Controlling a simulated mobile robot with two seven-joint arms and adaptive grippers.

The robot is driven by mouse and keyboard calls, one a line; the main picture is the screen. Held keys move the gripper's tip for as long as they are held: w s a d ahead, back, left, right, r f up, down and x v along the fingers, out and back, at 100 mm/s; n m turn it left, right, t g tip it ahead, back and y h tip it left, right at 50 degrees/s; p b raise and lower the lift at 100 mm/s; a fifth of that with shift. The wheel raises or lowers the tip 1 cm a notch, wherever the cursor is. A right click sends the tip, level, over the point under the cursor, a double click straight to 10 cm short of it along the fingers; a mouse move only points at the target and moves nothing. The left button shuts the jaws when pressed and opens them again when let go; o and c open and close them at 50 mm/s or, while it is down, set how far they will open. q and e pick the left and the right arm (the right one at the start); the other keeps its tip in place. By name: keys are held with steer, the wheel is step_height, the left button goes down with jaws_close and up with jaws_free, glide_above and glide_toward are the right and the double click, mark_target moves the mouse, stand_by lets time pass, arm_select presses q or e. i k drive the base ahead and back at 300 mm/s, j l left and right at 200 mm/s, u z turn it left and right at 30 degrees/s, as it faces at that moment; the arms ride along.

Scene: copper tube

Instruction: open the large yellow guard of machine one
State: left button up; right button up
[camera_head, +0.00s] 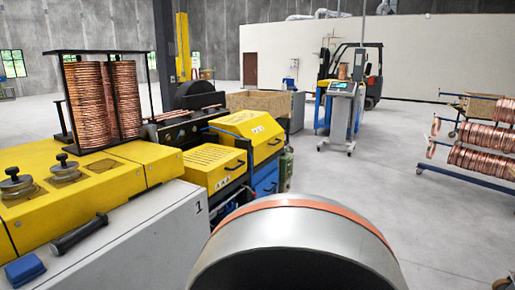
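Machine one (165,222) stands at the left, a light grey cabinet marked with a black "1". A large yellow cover (110,178) lies shut along its top, with two round knobs on it. A dark bar handle (78,235) sits at its front edge. Beyond it are two smaller yellow covers, a slotted one (205,163) and one farther back (248,126), both closed with black handles on their fronts. I cannot tell for sure which cover is the named guard. Neither of my grippers shows in the head view.
A large rounded grey metal shape with an orange band (296,203) blocks the bottom middle, close to the camera. Copper coils in a black rack (105,100) stand behind the yellow cover. A control stand (341,112) and coil rack (480,150) are farther right. Open floor lies between.

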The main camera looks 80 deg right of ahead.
mark_target(267, 137)
steer(key=z, duration=2.7)
steer(key=i+l, duration=0.35)
steer(key=i, duration=0.15)
steer(key=i+l+z, duration=0.1)
steer(key=i+l, duration=0.25)
steer(key=i, duration=0.15)
steer(key=i+l, duration=0.3)
steer(key=i, duration=0.2)
